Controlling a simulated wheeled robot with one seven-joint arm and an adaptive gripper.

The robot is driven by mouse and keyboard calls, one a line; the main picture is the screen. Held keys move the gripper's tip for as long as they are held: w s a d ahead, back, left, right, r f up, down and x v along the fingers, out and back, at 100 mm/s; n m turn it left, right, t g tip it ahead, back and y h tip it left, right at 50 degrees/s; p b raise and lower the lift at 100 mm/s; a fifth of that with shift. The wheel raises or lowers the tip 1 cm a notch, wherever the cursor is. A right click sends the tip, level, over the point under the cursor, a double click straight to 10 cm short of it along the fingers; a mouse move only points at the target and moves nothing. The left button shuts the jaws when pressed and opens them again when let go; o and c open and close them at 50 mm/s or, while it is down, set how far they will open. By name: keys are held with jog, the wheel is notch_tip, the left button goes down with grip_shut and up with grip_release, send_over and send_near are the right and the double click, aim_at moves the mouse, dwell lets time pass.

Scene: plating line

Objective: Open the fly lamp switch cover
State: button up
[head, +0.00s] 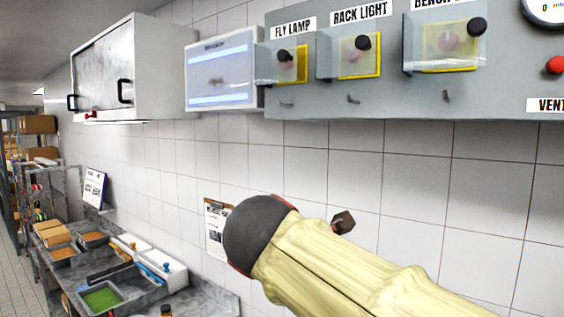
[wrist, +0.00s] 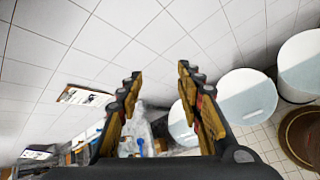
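The fly lamp switch cover (head: 275,66) is a clear box under the FLY LAMP label (head: 293,28) on the grey wall panel. It has a dark round knob (head: 284,56) and stands in front of a yellow plate (head: 302,64). It looks shut. My gripper (wrist: 158,76) is open and empty in the wrist view, its two fingers apart before the tiled wall. In the head view my arm in its pale yellow sleeve hides most of the gripper, well below the panel. The cover is not in the wrist view.
The rack light cover (head: 360,56) and a further clear cover (head: 437,48) sit to the right. A lit fly lamp (head: 222,75) and a wall cabinet (head: 130,70) are left. Trays (head: 103,297) stand on the counter. Large white drums (wrist: 247,98) show right in the wrist view.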

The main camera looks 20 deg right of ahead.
jog(key=w+a+r+n+t+h+p, duration=0.1)
jog(key=w+a+r+n+h+p, duration=0.2)
jog(key=r, duration=0.9)
jog(key=w+a+r+n+t+p, duration=0.1)
jog(key=w+r+n+p, duration=0.3)
jog(key=r, duration=0.8)
jog(key=n+t+h+p, duration=0.2)
jog(key=n+h+p, duration=0.1)
jog(key=p, duration=0.4)
send_near(282, 55)
jog(key=x, duration=0.3)
jog(key=p+x, duration=0.1)
jog(key=x, duration=0.6)
jog(key=shift+w+d+p, duration=0.2)
jog(key=shift+w+p, duration=0.15)
jog(key=shift+c, duration=1.1)
jog(key=shift+s, duration=0.15)
jog(key=shift+c, duration=1.2)
grip_shut()
